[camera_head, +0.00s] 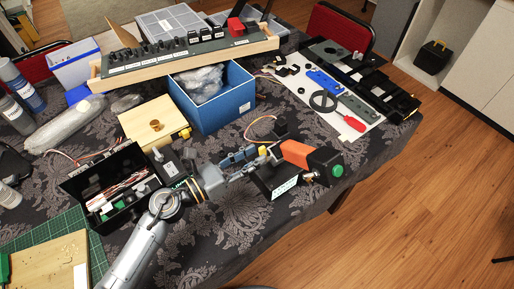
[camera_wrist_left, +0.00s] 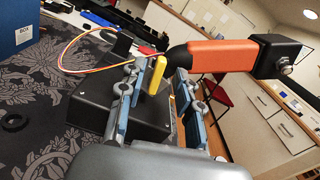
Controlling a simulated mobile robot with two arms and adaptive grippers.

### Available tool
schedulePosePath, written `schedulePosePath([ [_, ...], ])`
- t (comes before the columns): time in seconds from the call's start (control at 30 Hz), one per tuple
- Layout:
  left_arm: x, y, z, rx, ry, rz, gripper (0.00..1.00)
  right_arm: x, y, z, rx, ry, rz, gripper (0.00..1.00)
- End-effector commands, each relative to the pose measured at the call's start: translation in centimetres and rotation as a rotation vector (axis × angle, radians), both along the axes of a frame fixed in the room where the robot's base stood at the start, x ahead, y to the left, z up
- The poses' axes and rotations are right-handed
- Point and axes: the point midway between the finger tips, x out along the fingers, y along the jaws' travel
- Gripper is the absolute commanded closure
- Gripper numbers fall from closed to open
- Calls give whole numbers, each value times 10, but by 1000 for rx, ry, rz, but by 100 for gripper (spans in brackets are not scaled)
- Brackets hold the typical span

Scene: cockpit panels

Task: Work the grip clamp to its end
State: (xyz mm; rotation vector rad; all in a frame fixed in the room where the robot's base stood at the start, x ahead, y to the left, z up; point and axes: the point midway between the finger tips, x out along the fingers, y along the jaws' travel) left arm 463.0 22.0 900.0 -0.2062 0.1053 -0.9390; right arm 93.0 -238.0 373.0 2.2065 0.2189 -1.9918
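The grip clamp has an orange handle (camera_head: 294,153) with a black end and a green button (camera_head: 337,171), on a dark box near the table's right front edge. In the left wrist view the orange handle (camera_wrist_left: 222,55) reaches right from a bent black neck. A small yellow lever (camera_wrist_left: 157,75) stands beside the neck. My left gripper (camera_head: 254,158) is at the clamp, on the lever's side. In the left wrist view its fingers (camera_wrist_left: 157,98) are apart, with the yellow lever between them and gaps visible at both sides. My right gripper is out of view.
A blue box (camera_head: 213,104) stands behind my left gripper. A black box with wires (camera_head: 112,188) is at left. A white board with parts (camera_head: 333,112) and a red screwdriver lies at the back right. Thin wires run behind the clamp. Floor lies beyond the table edge.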

Motion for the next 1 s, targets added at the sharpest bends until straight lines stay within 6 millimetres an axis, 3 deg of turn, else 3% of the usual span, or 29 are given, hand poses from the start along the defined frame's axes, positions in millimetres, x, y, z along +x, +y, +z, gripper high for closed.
schedulePosePath([
  [0.2,12,-16,0,-1,0,1,66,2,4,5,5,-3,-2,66],
  [0.5,13,-17,-1,0,0,1,66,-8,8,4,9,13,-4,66],
  [0.7,13,-17,-1,0,0,1,100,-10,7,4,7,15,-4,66],
  [1.0,13,-17,0,-6,9,1,100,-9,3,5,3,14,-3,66],
])
